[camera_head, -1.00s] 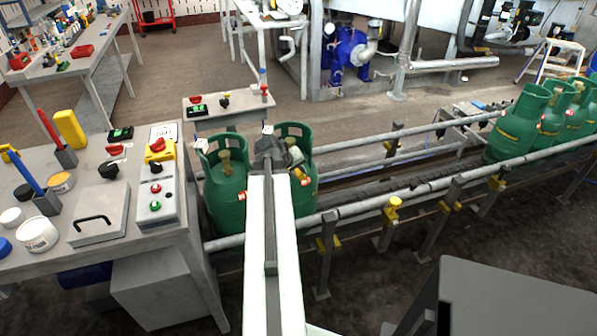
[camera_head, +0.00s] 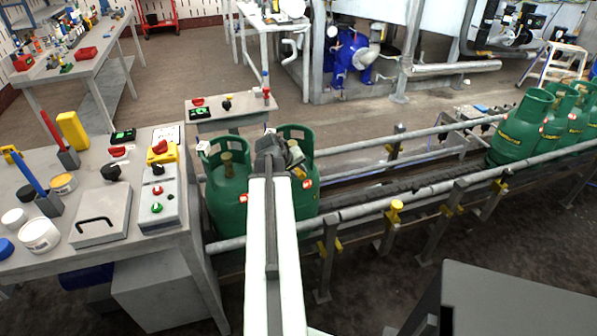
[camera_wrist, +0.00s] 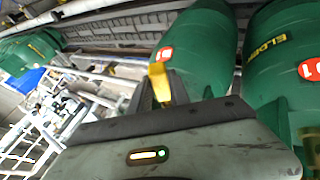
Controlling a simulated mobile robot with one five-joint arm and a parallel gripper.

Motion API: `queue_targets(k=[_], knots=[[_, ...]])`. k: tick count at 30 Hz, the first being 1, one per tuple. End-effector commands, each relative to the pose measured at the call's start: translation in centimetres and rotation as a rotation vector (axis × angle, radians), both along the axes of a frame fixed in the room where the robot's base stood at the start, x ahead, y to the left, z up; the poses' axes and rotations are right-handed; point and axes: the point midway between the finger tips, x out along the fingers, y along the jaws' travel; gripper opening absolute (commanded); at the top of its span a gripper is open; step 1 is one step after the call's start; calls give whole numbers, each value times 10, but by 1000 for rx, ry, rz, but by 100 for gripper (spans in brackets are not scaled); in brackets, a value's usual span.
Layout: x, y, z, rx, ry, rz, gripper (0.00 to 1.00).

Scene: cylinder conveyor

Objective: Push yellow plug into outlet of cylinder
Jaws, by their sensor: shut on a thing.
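Two green gas cylinders stand side by side at the left end of the conveyor, the left cylinder (camera_head: 226,195) and the right cylinder (camera_head: 305,195). In the head view my gripper (camera_head: 297,168) is at the collar of the right cylinder, and my arm hides part of it. In the wrist view my gripper (camera_wrist: 158,92) is shut on a yellow plug (camera_wrist: 160,80), close to a green cylinder (camera_wrist: 200,50). The cylinder's outlet is hidden, so I cannot tell whether the plug touches it. Another green cylinder (camera_wrist: 285,60) fills the right side of the wrist view.
The conveyor's front rail (camera_head: 430,190) runs to the right, with a yellow knob (camera_head: 396,206) on it. Several green cylinders (camera_head: 517,130) stand at the far right. A workbench (camera_head: 110,215) with a control box (camera_head: 158,200) is at left.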

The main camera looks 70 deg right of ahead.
Motion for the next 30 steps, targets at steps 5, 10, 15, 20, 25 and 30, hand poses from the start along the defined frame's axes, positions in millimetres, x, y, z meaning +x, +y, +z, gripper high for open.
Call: queue_targets(k=[5,10,15,20,25,30], knots=[[0,0,0,0,0,0,0],[0,0,0,0,0,0,0],[0,0,0,0,0,0,0],[0,-1,0,0,0,0,0],[2,-4,0,0,0,0,0],[5,-7,0,0,0,0,0]])
